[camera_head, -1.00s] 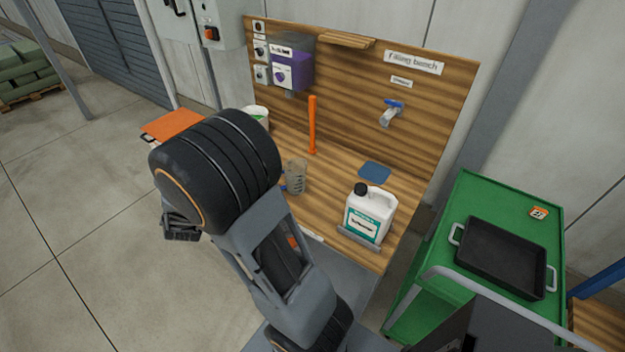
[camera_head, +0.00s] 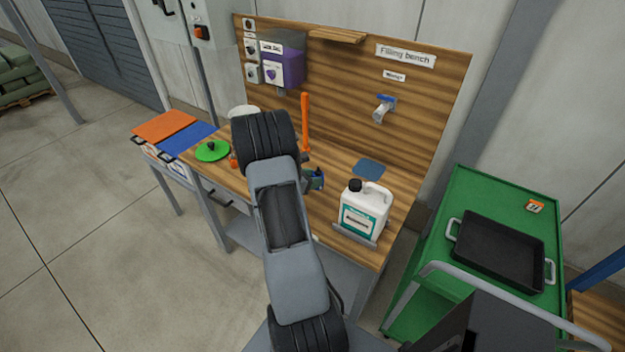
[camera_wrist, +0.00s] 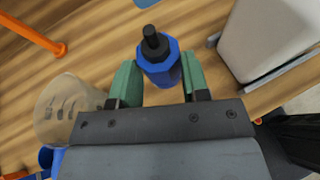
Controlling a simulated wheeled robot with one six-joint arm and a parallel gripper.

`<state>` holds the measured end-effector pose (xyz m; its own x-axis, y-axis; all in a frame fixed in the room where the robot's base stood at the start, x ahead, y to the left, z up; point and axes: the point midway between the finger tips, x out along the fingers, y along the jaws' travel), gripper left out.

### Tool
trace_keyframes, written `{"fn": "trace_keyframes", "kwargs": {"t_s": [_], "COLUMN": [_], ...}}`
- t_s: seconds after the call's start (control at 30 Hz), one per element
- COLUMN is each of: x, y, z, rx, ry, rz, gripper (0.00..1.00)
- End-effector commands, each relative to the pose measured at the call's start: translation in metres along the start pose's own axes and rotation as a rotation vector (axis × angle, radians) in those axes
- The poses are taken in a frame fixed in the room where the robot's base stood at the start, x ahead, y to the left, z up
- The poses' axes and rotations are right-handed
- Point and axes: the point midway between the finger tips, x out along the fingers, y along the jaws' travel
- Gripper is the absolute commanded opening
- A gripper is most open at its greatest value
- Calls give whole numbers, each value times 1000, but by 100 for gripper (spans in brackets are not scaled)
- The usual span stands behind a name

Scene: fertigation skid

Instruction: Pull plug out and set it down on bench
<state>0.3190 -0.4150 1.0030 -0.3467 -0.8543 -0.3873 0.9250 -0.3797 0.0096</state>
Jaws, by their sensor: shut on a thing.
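My gripper (camera_wrist: 160,78) has green finger pads, shut on a blue hexagonal plug with a black stem (camera_wrist: 160,62) in the wrist view. In the head view the gripper (camera_head: 313,180) is over the wooden filling bench (camera_head: 340,165), left of the white jug. The blue plug (camera_head: 319,178) shows there only as a small patch, partly hidden by my arm. I cannot tell whether its underside touches the bench top.
The white jug (camera_head: 365,212) stands close on the right, in a grey holder. A clear beaker (camera_wrist: 62,112) is left of the gripper in the wrist view. An orange upright bar (camera_head: 305,122) stands behind. A flat blue pad (camera_head: 369,168) lies behind the jug.

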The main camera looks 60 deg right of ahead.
Motion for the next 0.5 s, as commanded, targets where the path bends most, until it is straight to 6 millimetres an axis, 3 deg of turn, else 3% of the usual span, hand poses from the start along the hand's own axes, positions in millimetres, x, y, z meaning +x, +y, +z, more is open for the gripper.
{"fn": "trace_keyframes", "kwargs": {"t_s": [0.5], "x": [16], "y": [-4], "z": [-27], "rx": [-6], "ry": [-4], "rz": [-15], "gripper": [14]}}
